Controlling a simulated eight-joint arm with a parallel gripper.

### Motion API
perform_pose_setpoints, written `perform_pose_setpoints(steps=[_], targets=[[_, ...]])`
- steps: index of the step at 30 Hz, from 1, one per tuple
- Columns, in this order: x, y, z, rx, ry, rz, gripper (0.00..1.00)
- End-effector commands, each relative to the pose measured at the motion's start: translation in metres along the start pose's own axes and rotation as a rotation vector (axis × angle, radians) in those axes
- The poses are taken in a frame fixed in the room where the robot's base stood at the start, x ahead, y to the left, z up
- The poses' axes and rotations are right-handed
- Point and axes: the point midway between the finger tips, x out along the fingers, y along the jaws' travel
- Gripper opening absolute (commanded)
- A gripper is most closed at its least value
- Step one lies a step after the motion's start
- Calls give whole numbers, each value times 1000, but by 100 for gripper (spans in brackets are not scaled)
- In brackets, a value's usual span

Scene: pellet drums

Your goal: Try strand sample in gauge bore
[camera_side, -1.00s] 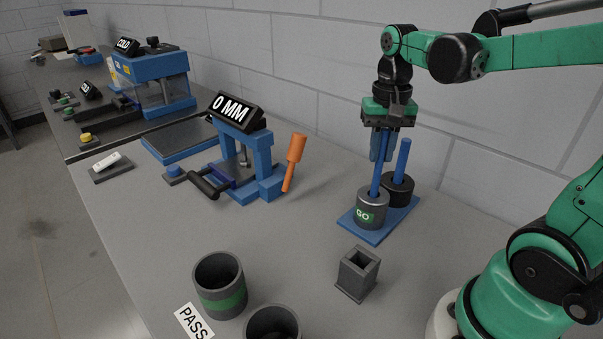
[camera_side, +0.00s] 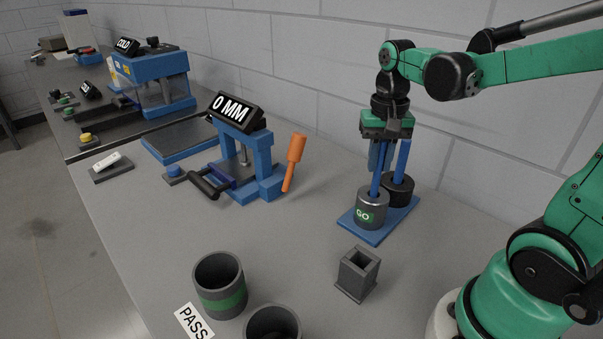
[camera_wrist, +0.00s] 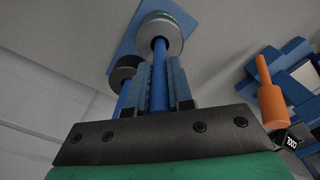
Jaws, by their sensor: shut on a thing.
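My gripper (camera_side: 379,165) points down and is shut on a slim blue strand (camera_side: 375,184). The strand runs down to the top of the grey metal GO bore block (camera_side: 371,212), and its lower end is hidden in the bore. In the wrist view the strand (camera_wrist: 159,50) passes between the blue fingers to the GO block (camera_wrist: 167,25). A darker bore block (camera_side: 398,190) stands just behind on the same blue base plate (camera_side: 362,233), with another blue rod (camera_side: 403,158) upright in it.
A square grey holder (camera_side: 357,273) stands in front of the gauge. Two round drums, one with a green band (camera_side: 219,285), stand by a PASS label (camera_side: 193,321). A blue press (camera_side: 254,165) with a 0 MM display (camera_side: 236,112) and an orange-handled tool (camera_side: 295,160) are left.

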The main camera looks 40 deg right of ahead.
Motion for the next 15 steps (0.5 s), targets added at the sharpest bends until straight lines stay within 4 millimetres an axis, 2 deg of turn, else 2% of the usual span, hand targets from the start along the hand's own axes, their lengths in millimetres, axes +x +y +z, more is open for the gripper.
perform_pose_setpoints(steps=[15], targets=[[10, 0, 0, 0, 0, 0, 0]])
